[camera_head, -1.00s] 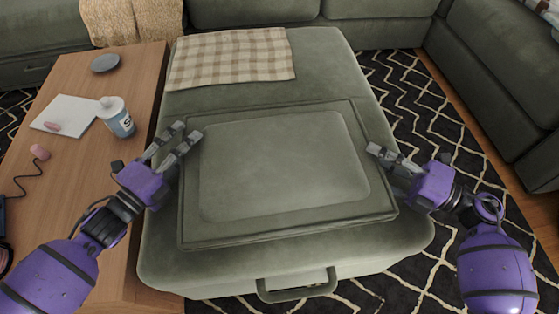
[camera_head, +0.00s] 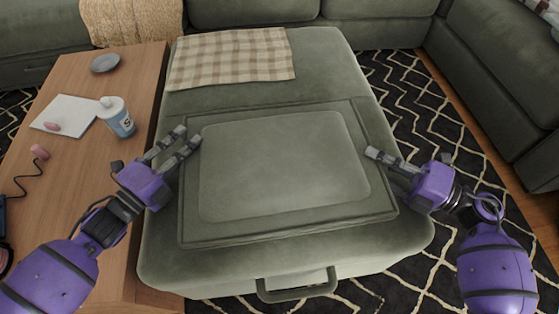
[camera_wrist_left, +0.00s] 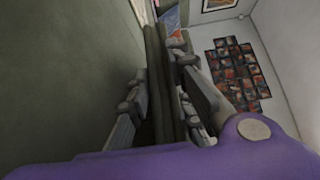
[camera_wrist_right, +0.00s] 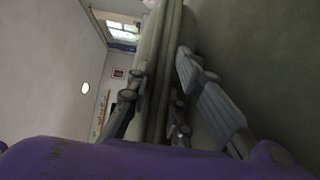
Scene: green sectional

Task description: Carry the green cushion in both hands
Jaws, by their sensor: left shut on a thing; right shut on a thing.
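The green cushion (camera_head: 285,165) is a broad flat piece with a raised middle panel, seen over the green ottoman (camera_head: 325,75). My left gripper (camera_head: 182,138) is at its left edge and my right gripper (camera_head: 385,160) is at its right edge. In the left wrist view, the fingers (camera_wrist_left: 165,100) lie on both sides of the cushion's edge (camera_wrist_left: 156,60). In the right wrist view, the fingers (camera_wrist_right: 158,95) also straddle the edge (camera_wrist_right: 165,40). Both are shut on the cushion. I cannot tell whether its underside touches the ottoman.
A checked cloth (camera_head: 230,55) lies on the ottoman's far end. A wooden table (camera_head: 75,210) at the left holds a bottle (camera_head: 118,120), a white notebook (camera_head: 62,115) and a grey dish (camera_head: 105,63). A green sofa (camera_head: 500,70) borders the patterned rug (camera_head: 425,110) at the right.

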